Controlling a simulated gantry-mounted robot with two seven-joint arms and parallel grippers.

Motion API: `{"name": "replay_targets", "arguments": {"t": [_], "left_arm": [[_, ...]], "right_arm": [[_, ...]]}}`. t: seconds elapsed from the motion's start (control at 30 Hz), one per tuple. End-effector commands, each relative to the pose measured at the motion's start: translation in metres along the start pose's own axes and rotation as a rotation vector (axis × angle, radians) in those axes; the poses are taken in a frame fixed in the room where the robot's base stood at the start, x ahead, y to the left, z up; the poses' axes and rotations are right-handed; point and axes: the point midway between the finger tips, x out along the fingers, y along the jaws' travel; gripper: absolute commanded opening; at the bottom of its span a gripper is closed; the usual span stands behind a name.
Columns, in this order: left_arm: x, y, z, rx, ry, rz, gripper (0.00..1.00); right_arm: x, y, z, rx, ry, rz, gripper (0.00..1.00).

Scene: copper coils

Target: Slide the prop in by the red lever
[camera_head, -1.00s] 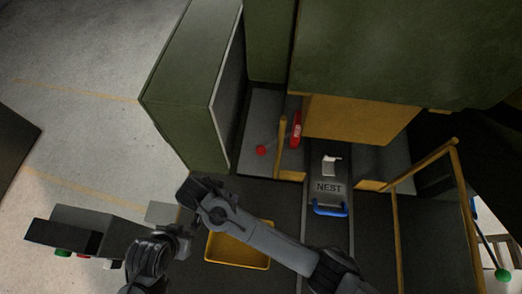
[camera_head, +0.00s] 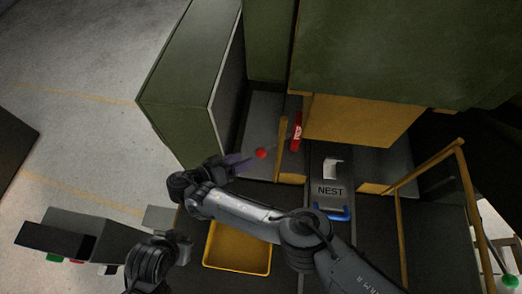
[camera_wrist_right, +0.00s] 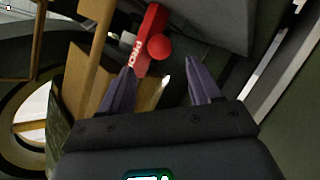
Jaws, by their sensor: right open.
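The red lever ends in a round red knob (camera_head: 262,153), left of a yellow post. The prop (camera_head: 297,131) is an upright red bar with white lettering, right of that post. My right gripper (camera_head: 245,158) is open, its purple fingers pointing at the knob from the left. In the right wrist view, the knob (camera_wrist_right: 160,47) appears just beyond the gap between the open fingertips (camera_wrist_right: 160,72). The prop (camera_wrist_right: 144,42) is just left of it there, with part of its lettering readable. I cannot tell whether the fingers touch the knob.
A green cabinet (camera_head: 190,90) stands left of the lever, and a yellow panel (camera_head: 360,122) right of the prop. A block marked NEST (camera_head: 331,190) has a blue handle (camera_head: 331,213). A yellow tray (camera_head: 239,264) lies below my right arm. Yellow rails (camera_head: 437,164) stand at right.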

Motion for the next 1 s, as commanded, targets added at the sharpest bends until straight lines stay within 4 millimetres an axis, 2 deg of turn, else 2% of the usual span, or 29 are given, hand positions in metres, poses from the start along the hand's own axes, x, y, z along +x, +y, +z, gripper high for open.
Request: {"name": "replay_targets", "arguments": {"t": [0.1, 0.3, 0.5, 0.7, 1.0], "left_arm": [[-0.001, 0.0, 0.0, 0.0, 0.0, 0.0, 0.0], [-0.007, 0.0, -0.002, 0.0, 0.0, 0.0, 0.0], [-0.009, 0.0, -0.003, 0.0, 0.0, 0.0, 0.0], [-0.009, 0.0, -0.003, 0.0, 0.0, 0.0, 0.0], [-0.009, 0.0, -0.003, 0.0, 0.0, 0.0, 0.0]], "right_arm": [[0.011, 0.001, -0.002, 0.003, 0.005, -0.001, 0.63], [0.049, 0.001, -0.002, 0.0, 0.002, -0.001, 0.63], [0.074, 0.0, -0.001, 0.0, 0.001, -0.004, 0.63], [0.086, 0.0, -0.001, 0.0, 0.002, -0.005, 0.63], [0.088, 0.0, -0.001, 0.0, 0.002, -0.005, 0.63]]}}
